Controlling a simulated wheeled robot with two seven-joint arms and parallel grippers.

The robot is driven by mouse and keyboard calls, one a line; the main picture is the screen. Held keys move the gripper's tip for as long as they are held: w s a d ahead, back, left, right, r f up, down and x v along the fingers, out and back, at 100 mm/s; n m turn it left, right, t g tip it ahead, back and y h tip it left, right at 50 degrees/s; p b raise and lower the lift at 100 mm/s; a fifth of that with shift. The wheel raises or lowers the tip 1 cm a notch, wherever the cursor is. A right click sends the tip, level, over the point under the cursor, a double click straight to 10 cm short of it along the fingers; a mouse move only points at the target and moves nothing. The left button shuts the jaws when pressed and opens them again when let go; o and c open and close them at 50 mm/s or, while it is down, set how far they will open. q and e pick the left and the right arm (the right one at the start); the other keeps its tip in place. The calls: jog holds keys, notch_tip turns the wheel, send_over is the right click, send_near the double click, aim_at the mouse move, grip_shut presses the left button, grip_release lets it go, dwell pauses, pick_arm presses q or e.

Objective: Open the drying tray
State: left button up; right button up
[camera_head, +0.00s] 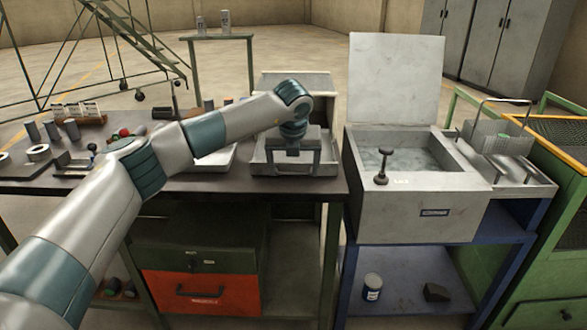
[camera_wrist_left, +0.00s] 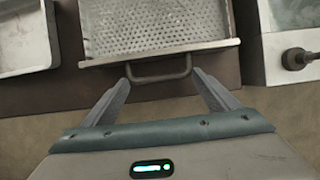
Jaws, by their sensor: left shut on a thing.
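The drying tray (camera_wrist_left: 160,30) is a grey metal tray with a perforated floor and a bar handle (camera_wrist_left: 160,78) on its front wall. In the head view the tray (camera_head: 270,172) sits at the right end of the dark workbench, partly covered by my arm. In the head view my left gripper (camera_head: 294,150) points down at the tray's front. My right gripper is not in view.
A grey tank (camera_head: 410,215) with a raised lid and a knobbed rod stands right of the bench. A plain shallow tray (camera_wrist_left: 25,40) lies left of the drying tray. Several small parts cover the bench's left side.

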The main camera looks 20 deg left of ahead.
pick_arm(q)
jog(key=o, duration=1.5)
jog(key=shift+r, duration=0.1)
jog(key=shift+s+d+r, duration=0.1)
jog(key=shift+s+r, duration=0.05)
jog(key=shift+r, duration=0.3)
jog(key=b+v, duration=0.1)
jog(key=v, duration=1.5)
jog(key=shift+s+r+b, duration=0.1)
jog(key=shift+s+b, duration=0.1)
jog(key=shift+b, duration=0.15)
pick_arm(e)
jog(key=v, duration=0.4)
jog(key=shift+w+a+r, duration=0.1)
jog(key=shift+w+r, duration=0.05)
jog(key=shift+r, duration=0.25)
